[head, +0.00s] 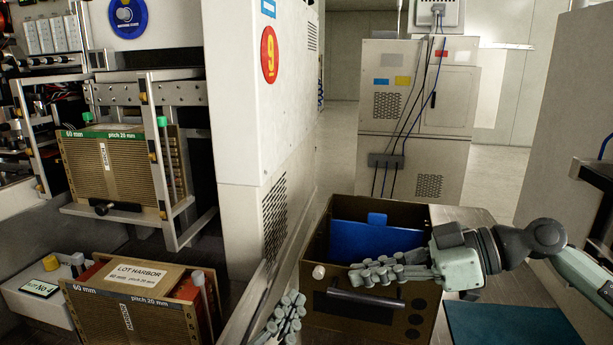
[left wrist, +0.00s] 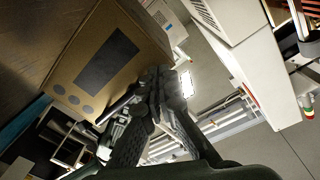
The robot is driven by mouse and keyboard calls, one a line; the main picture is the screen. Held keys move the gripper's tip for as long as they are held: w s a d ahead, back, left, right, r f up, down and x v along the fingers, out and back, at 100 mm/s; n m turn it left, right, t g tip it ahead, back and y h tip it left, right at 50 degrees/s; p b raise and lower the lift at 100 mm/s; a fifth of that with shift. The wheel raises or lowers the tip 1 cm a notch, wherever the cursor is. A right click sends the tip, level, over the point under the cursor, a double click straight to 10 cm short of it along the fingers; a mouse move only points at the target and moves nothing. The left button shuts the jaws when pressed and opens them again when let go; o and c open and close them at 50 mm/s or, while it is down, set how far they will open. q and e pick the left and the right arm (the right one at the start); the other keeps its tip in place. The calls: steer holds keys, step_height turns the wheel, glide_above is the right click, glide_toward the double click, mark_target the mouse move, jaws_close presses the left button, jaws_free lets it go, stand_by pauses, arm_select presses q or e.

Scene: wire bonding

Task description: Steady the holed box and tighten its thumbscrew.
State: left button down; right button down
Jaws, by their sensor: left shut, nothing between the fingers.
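The holed box (head: 385,320) is a brown open-topped box standing right of centre in the head view. Its front has a dark bar handle, a dark panel and several round dark holes. A pale round knob (head: 319,271), apparently the thumbscrew, is at its front left upper corner. A blue panel (head: 350,240) stands inside. My right gripper (head: 368,274) reaches in from the right across the front rim; whether it grips the rim is unclear. My left gripper (head: 294,303) is shut and empty, low and left of the box front. The left wrist view shows the box (left wrist: 130,45) tilted beside the fingers (left wrist: 160,80).
A tall white cabinet (head: 258,110) stands left of the box. A brown slotted magazine labelled LOT HARBOR (head: 130,310) is at lower left, and another (head: 110,170) sits in a metal frame above. A dark teal mat (head: 505,325) lies right of the box.

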mark_target(312, 278)
arm_select(q)
steer(key=shift+v, duration=0.8)
steer(key=shift+d+f+x, duration=0.1)
steer(key=shift+d+x, duration=0.05)
steer(key=shift+x, duration=0.85)
steer(key=shift+d+f+x, duration=0.1)
steer(key=shift+d+x, duration=0.05)
steer(key=shift+x, duration=0.9)
steer(key=shift+d+f+x, duration=0.1)
steer(key=shift+d+x, duration=0.05)
steer(key=shift+x, duration=0.85)
steer(key=shift+s, duration=0.1)
steer(key=shift+d+r, duration=0.25)
steer(key=shift+r, duration=0.1)
steer(key=shift+s+d, duration=0.15)
steer(key=shift+d, duration=0.1)
